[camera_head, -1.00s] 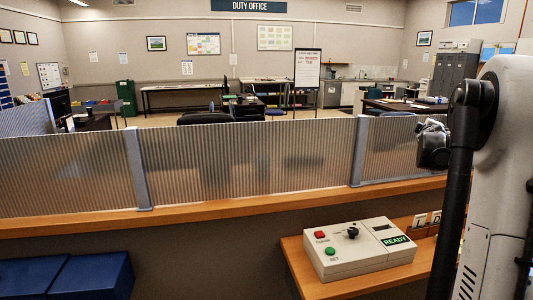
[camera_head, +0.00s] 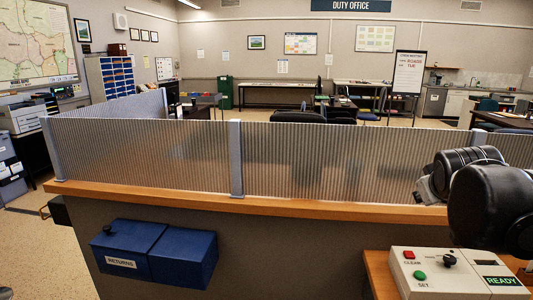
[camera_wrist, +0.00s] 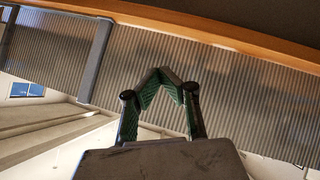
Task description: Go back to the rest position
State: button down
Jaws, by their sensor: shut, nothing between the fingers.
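My gripper (camera_wrist: 161,76) shows in the wrist view with its two green-lined fingers meeting at the tips, shut and empty. The ribbed screen (camera_wrist: 240,85) and the wooden counter edge (camera_wrist: 210,32) lie beyond it, tilted in that view. In the head view my dark arm links fill the right side, in front of the ribbed screen (camera_head: 330,155) and above the control box. The fingers are hidden in the head view.
A control box (camera_head: 457,275) with red and green buttons and a READY display sits on a wooden shelf at lower right. A blue returns box (camera_head: 130,245) hangs below the wooden counter (camera_head: 300,208). The air left of my arm is clear.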

jog(key=s+a+f+g+y, duration=0.1)
jog(key=s+a+f+y, duration=0.1)
jog(key=s+a+f, duration=0.4)
jog(key=s+a+f+g+y, duration=0.1)
jog(key=s+a+f+y, duration=0.2)
jog(key=s+a+f, duration=0.3)
jog(key=s+a, duration=0.5)
jog(key=a, duration=0.2)
jog(key=shift+s+f+m+g, duration=0.2)
jog(key=shift+f+m+g, duration=0.1)
jog(key=shift+f+g, duration=0.1)
dwell(0.4)
